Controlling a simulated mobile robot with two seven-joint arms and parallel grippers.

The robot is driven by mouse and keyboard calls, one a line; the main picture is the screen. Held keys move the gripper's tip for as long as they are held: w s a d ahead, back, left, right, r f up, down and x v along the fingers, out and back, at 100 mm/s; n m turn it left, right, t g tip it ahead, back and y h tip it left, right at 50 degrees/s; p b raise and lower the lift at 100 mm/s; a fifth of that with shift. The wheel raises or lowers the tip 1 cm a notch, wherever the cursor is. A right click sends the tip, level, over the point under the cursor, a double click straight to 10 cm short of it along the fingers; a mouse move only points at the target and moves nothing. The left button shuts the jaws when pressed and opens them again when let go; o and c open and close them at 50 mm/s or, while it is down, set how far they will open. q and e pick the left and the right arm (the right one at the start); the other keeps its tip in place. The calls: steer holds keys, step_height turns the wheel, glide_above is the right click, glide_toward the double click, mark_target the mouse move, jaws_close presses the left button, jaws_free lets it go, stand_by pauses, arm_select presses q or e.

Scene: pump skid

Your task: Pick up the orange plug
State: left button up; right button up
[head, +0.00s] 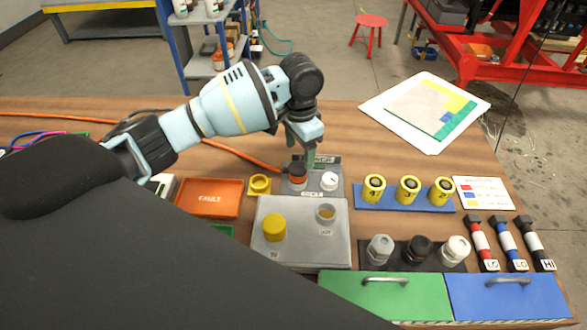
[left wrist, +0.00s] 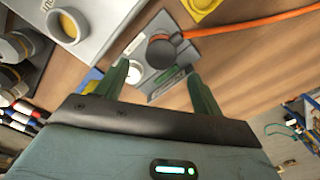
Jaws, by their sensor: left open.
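The orange plug (head: 297,174) stands on a small grey plate (head: 289,190) on the wooden bench, with a dark top and an orange band. In the left wrist view the plug (left wrist: 163,49) shows as a dark round cap with the orange cable (left wrist: 235,25) at its side. My left gripper (head: 304,148) is over the back of the plate, close to the plug. In the left wrist view its two green fingers are spread apart, nothing between them held, and the plug lies just beyond the fingertips. The fingers partly cover the plate. My right gripper is not in view.
A white gauge (head: 329,181) sits right of the plug. A yellow ring (head: 260,184) and orange FAULT tray (head: 208,198) lie left. A grey box (head: 300,250) with a yellow knob stands in front. Yellow cylinders (head: 408,189) stand on a blue strip at right.

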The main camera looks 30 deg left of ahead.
mark_target(298, 167)
arm_select(q)
steer(key=shift+s+d+f, duration=0.1)
steer(key=shift+f, duration=0.45)
steer(key=shift+a+f, duration=0.2)
steer(key=shift+f, duration=3.1)
steer(key=c, duration=1.2)
step_height(298, 167, up, 10)
steer(key=shift+r, duration=0.1)
